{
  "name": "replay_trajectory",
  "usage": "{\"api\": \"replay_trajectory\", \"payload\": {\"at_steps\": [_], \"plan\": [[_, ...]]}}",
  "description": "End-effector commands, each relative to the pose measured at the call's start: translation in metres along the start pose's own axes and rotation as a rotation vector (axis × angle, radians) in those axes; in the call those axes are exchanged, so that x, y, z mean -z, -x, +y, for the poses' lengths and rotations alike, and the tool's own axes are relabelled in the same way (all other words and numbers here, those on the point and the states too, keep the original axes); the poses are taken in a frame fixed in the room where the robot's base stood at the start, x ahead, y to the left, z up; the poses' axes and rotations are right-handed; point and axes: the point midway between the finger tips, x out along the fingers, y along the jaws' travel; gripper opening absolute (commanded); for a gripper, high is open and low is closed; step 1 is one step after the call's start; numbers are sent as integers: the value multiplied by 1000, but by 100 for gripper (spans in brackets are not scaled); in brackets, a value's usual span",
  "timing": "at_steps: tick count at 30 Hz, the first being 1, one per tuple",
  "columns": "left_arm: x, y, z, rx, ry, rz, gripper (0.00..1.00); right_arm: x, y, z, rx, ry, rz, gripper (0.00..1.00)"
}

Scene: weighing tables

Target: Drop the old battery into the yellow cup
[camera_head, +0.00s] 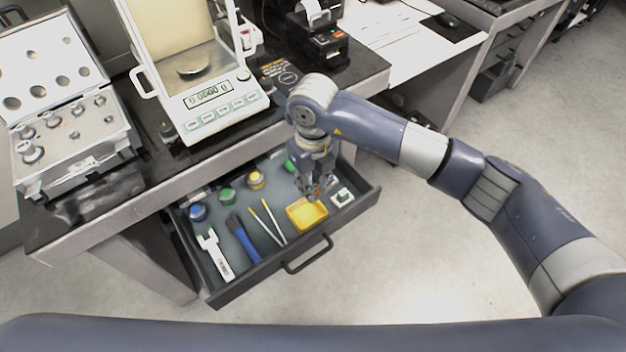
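A shallow yellow square cup (304,216) sits in the open drawer, near its front right. My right gripper (318,196) points down into the drawer, over the back edge of this cup. A small orange spot shows at its fingertips, but I cannot tell whether it is a battery, or whether the fingers are open or shut. I cannot make out the old battery for certain elsewhere. My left gripper is not in view.
The drawer (262,272) also holds blue (198,212) and green (227,195) round containers, a blue tool (243,238), thin sticks (268,222) and a white caliper-like tool (215,255). A balance (210,106) and weight case (75,167) stand on the table above.

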Motion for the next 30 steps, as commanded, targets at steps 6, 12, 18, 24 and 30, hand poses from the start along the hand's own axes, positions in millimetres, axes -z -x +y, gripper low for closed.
{"api": "replay_trajectory", "payload": {"at_steps": [6, 12, 18, 24, 30], "plan": [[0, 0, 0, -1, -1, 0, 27, 0, 0, 0, 0, 0, 0, 45], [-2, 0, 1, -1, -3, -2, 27, 0, 0, 0, 0, 0, 0, 45], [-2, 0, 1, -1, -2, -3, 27, -1, 17, 0, 1, 2, -4, 45], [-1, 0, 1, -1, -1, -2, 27, -1, 59, -1, 2, 2, -6, 45], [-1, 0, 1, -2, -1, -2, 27, -1, 98, 0, 1, 2, -3, 45]]}}
